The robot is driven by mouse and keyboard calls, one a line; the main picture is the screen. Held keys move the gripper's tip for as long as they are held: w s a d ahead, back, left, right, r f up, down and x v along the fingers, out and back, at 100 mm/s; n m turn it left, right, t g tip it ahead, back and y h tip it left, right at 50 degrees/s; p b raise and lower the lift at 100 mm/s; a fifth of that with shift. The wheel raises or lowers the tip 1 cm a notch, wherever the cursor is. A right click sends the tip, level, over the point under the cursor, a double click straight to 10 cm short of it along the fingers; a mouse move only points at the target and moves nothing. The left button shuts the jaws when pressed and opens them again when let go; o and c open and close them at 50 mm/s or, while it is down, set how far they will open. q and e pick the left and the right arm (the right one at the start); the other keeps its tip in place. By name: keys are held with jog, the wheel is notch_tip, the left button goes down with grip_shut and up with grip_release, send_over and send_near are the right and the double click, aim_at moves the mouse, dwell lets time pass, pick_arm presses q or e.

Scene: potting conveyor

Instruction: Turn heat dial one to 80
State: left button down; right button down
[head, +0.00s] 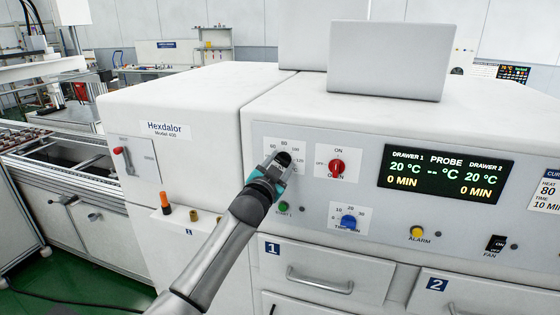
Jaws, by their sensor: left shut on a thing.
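Heat dial one (284,147) is on the white front panel of the oven-like machine, above the drawer marked 1. My left gripper (277,164) reaches up from below and is shut on the dial's knob. The gripper hides most of the knob and the lower scale, so I cannot read where the pointer stands. The display (446,174) reads 20 °C and 0 MIN for drawer 1 and drawer 2. My right gripper is not in view.
A blue timer knob (348,222) and a green light (284,208) are below. A yellow alarm button (417,233) and drawer handle (320,281) are nearby. An orange-tipped tool (165,202) stands left.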

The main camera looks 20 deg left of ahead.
pick_arm(q)
jog(key=m+p, duration=0.1)
jog(key=m, duration=0.4)
jog(key=shift+m, duration=0.3)
jog(key=m, duration=0.5)
jog(key=shift+m+p, duration=0.35)
jog(key=shift+m, duration=0.05)
jog(key=shift+c, duration=1.4)
grip_release()
jog(key=shift+s+f, duration=0.1)
jog(key=shift+s, duration=0.7)
jog(key=s, duration=1.3)
jog(key=shift+s+a, duration=0.25)
jog(key=shift+s, duration=0.05)
